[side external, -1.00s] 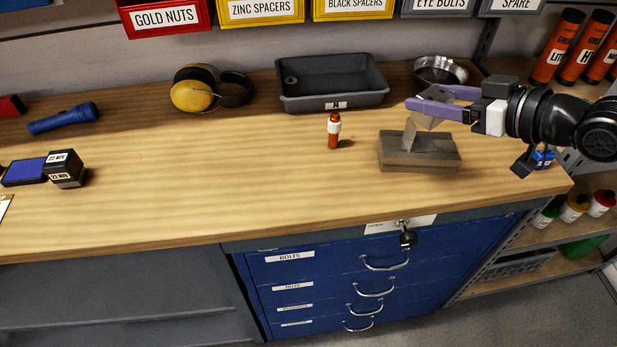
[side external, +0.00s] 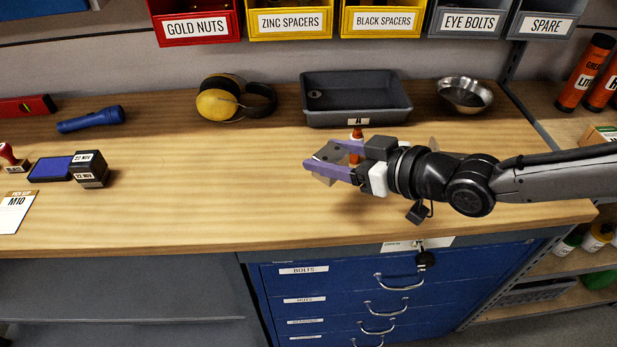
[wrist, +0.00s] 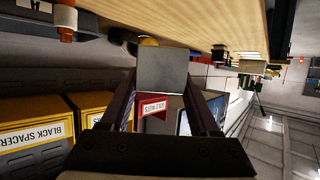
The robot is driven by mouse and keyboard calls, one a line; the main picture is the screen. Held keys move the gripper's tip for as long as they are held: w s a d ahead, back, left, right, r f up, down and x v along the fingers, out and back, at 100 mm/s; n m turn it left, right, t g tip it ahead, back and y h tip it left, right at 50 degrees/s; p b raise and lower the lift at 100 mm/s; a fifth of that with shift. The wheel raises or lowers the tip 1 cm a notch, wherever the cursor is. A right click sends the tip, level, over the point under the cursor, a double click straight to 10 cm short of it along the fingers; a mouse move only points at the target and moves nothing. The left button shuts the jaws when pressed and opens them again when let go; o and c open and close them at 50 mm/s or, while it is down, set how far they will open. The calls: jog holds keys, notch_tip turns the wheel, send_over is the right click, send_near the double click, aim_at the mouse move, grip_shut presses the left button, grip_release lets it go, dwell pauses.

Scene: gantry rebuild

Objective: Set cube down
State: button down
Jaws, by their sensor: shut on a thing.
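My gripper (side external: 333,168) has purple fingers and is over the right-middle part of the wooden workbench (side external: 200,195), pointing left. It is shut on a grey cube (side external: 329,152), which sits tilted between the fingertips. In the wrist view the cube (wrist: 162,70) shows as a plain grey square face held between the two fingers (wrist: 163,95). A shadow lies on the bench below the gripper, and the cube looks held above the surface. How high it is I cannot tell.
An orange-red bottle (side external: 356,135) stands just behind my gripper, partly hidden by it. A grey tray (side external: 405,112), yellow earmuffs (side external: 218,103) and a metal bowl (side external: 463,97) line the back. A black stamp (side external: 90,170) stands left. The bench's middle is clear.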

send_over(309, 194)
notch_tip(309, 194, down, 5)
jog(key=shift+f, duration=0.2)
jog(key=shift+a+f, duration=0.1)
jog(key=shift+f, duration=1.55)
jog(key=shift+f, duration=0.2)
jog(key=shift+c, duration=0.6)
grip_release()
jog(key=shift+s+r, duration=0.1)
jog(key=shift+r, duration=0.1)
jog(key=v, duration=1.2)
